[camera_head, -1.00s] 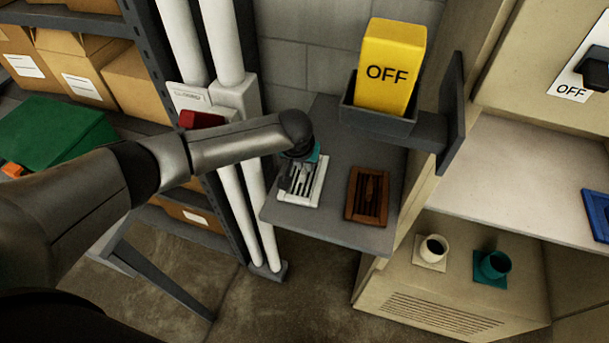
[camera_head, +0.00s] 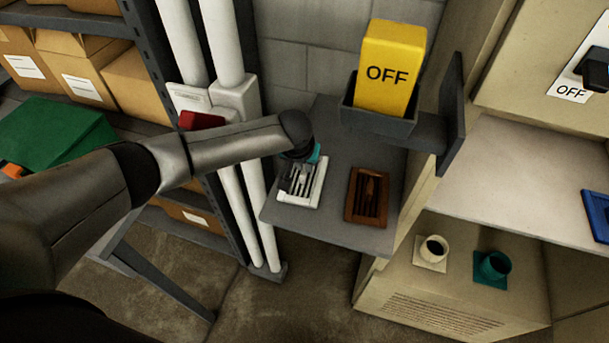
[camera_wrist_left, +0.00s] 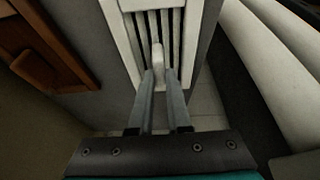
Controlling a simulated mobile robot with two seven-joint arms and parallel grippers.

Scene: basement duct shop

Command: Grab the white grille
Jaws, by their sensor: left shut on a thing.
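The white grille (camera_head: 312,188) lies on the small grey shelf (camera_head: 360,234), with dark slots between white bars. In the left wrist view the white grille (camera_wrist_left: 126,45) shows its frame and a raised white tab in the middle. My left gripper (camera_wrist_left: 160,78) has its two fingers closed on that tab. In the head view my left gripper (camera_head: 300,163) is above the far end of the grille, and the wrist hides part of it. My right gripper is in neither view.
A brown grille (camera_head: 366,196) lies on the same shelf to the right. A yellow OFF block (camera_head: 390,60) stands in a grey holder above the shelf. White pipes (camera_head: 240,150) run down at the left. A cream cabinet (camera_head: 450,315) is at the right.

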